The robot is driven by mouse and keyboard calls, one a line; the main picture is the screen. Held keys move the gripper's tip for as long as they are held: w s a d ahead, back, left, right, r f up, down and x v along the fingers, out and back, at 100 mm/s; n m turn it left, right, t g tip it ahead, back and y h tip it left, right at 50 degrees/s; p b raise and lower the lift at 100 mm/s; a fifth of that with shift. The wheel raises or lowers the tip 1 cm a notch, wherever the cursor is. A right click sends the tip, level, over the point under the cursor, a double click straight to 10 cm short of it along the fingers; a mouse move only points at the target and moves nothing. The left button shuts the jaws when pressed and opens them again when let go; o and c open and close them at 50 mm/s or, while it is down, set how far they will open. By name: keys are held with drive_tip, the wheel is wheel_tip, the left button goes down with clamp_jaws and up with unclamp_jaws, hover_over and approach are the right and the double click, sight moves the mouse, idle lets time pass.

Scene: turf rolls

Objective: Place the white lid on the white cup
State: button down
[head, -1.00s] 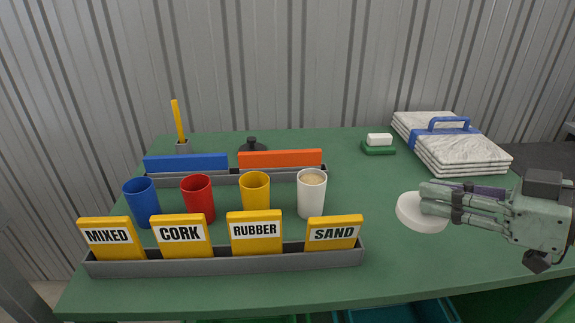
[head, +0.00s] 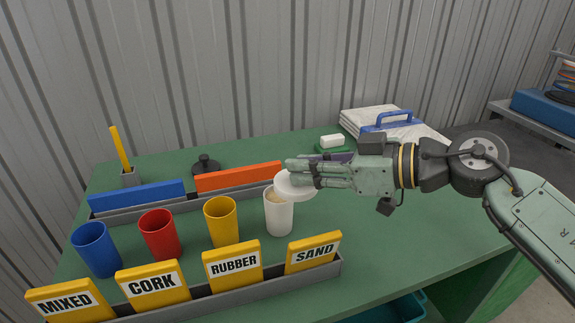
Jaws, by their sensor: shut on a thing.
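The white cup (head: 279,217) stands upright on the green table at the right end of a row of cups, with tan contents showing at its mouth. My gripper (head: 300,176) is shut on the white lid (head: 294,187), a round disc. The lid is at the right side of the cup's mouth in the picture and overlaps its right rim in view. Part of the mouth shows to the left of the lid. I cannot tell whether lid and rim touch. The fingers hide part of the lid's top.
A blue cup (head: 96,249), a red cup (head: 160,234) and a yellow cup (head: 221,221) stand left of the white cup. A grey rack (head: 235,290) with yellow signs is in front. Blue and orange bars (head: 239,176) stand behind. Folded white sheets (head: 372,122) lie at the back right.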

sight(288, 178)
drive_tip(key=w+a, duration=0.2)
drive_tip(key=w+a+p, duration=0.1)
drive_tip(key=shift+w+a+f, duration=0.15)
drive_tip(key=shift+w+f, duration=0.05)
drive_tip(key=shift+f, duration=0.1)
wheel_tip(288, 178, down, 3)
drive_tip(key=shift+r+p, duration=0.1)
drive_tip(key=shift+p, duration=0.45)
drive_tip(key=shift+f, duration=0.3)
drive_tip(key=shift+f+b, duration=0.55)
drive_tip(key=shift+f, duration=0.05)
drive_tip(key=c, duration=1.4)
unclamp_jaws()
drive_tip(key=shift+c, duration=0.2)
drive_tip(key=shift+r, duration=0.15)
